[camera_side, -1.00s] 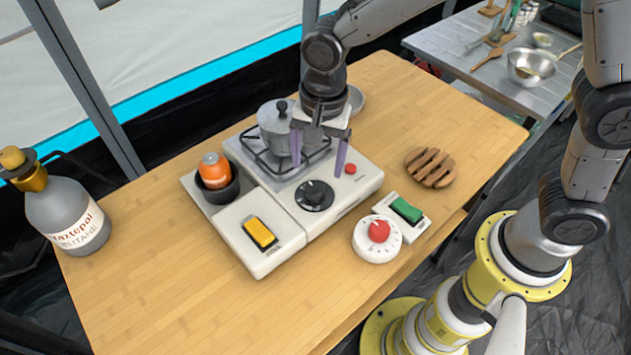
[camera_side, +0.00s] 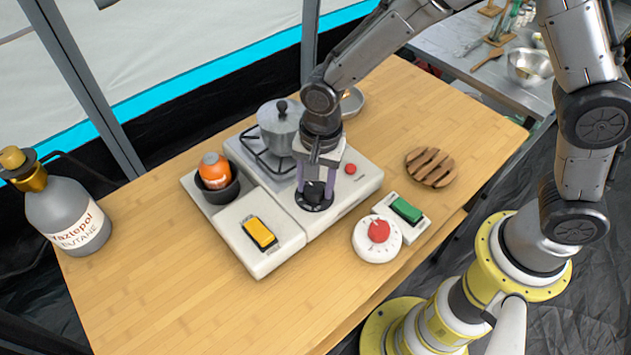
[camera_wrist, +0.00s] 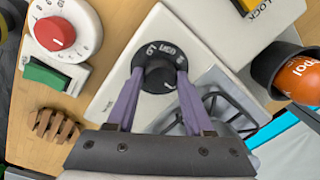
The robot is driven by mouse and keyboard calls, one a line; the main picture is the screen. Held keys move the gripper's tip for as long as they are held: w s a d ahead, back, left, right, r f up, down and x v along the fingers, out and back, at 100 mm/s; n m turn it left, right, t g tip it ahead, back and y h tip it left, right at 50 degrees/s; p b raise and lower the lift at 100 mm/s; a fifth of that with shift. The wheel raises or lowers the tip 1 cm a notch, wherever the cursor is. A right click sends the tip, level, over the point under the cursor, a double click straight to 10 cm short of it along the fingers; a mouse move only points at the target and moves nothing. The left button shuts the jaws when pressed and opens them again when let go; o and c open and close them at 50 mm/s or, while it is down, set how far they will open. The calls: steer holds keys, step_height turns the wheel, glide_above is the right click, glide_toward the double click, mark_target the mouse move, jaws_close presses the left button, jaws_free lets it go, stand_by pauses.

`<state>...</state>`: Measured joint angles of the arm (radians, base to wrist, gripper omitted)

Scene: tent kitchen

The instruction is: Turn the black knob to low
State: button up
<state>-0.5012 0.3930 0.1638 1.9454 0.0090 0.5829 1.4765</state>
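The black knob (camera_side: 315,189) sits on its round black dial on the front of the white camping stove (camera_side: 352,188). In the wrist view the knob (camera_wrist: 160,76) lies between my two purple fingers, with white lettering on the dial around it; "MED" is readable at the rim. A small white mark shows on the knob, but I cannot tell its exact setting. My gripper (camera_side: 315,190) points down over the dial, and in the wrist view (camera_wrist: 160,73) its fingertips appear closed against both sides of the knob.
A moka pot (camera_side: 279,125) stands on the burner behind my gripper. A white timer with a red knob (camera_side: 378,232), a green switch (camera_side: 406,210) and a slatted wooden trivet (camera_side: 431,167) are to the right. A yellow switch (camera_side: 260,233) and an orange can (camera_side: 214,170) are left.

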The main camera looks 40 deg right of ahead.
jaws_close()
